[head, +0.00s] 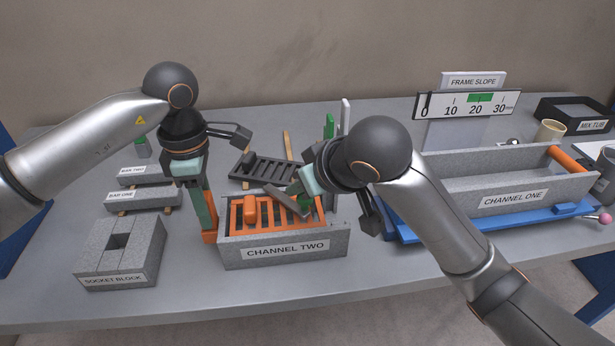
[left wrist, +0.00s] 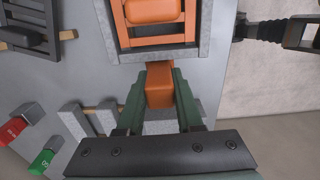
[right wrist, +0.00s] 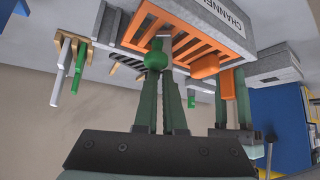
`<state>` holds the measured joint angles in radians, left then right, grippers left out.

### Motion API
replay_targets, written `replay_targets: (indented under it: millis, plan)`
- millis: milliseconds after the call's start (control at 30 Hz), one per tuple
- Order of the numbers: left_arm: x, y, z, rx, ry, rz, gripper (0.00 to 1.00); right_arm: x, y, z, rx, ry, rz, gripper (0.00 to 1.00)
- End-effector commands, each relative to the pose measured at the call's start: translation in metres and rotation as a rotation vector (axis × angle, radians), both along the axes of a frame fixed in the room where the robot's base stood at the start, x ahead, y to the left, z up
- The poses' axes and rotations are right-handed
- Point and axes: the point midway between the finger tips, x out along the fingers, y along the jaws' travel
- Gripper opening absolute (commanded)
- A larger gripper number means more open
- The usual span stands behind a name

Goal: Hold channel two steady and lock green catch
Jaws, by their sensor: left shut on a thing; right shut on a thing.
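Channel two (head: 284,249) is a grey stone-like trough on the table, labelled CHANNEL TWO, with an orange grate (head: 262,212) in it. My left gripper (head: 209,222) is shut on the orange end handle (left wrist: 159,85) at the channel's left end. The green catch (right wrist: 156,60) has a round knob and sits at the grate in the right wrist view. My right gripper (right wrist: 160,85) is shut on this knob, at the channel's right part. In the head view the catch is mostly hidden by my right gripper.
A dark grate (head: 268,167) lies behind channel two. The socket block (head: 120,252) stands front left, with bars one and two behind it. Channel one (head: 490,185) on its blue base and the frame slope scale (head: 466,104) stand right. The front table strip is clear.

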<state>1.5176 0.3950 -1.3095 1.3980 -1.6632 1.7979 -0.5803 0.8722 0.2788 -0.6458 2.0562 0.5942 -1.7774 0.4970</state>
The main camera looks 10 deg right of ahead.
Motion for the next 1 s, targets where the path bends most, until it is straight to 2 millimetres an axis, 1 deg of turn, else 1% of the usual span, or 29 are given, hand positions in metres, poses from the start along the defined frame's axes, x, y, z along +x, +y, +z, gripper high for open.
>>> replay_targets:
  millis: [33, 333, 600, 1000]
  plan:
    - [-0.001, 0.001, -0.006, 0.006, 0.009, 0.004, 0.00, -0.007, 0.005, -0.008, -0.007, 0.021, 0.010, 0.00]
    - [-0.001, 0.001, -0.006, 0.006, 0.009, 0.004, 0.00, -0.014, 0.018, -0.008, -0.009, 0.024, -0.096, 0.00]
    - [-0.001, 0.001, -0.006, 0.006, 0.009, 0.004, 0.00, -0.016, 0.022, -0.008, -0.010, 0.023, -0.165, 0.00]
    - [-0.001, 0.001, -0.006, 0.007, 0.009, 0.004, 0.00, -0.016, 0.023, -0.008, -0.012, 0.024, -0.190, 0.00]
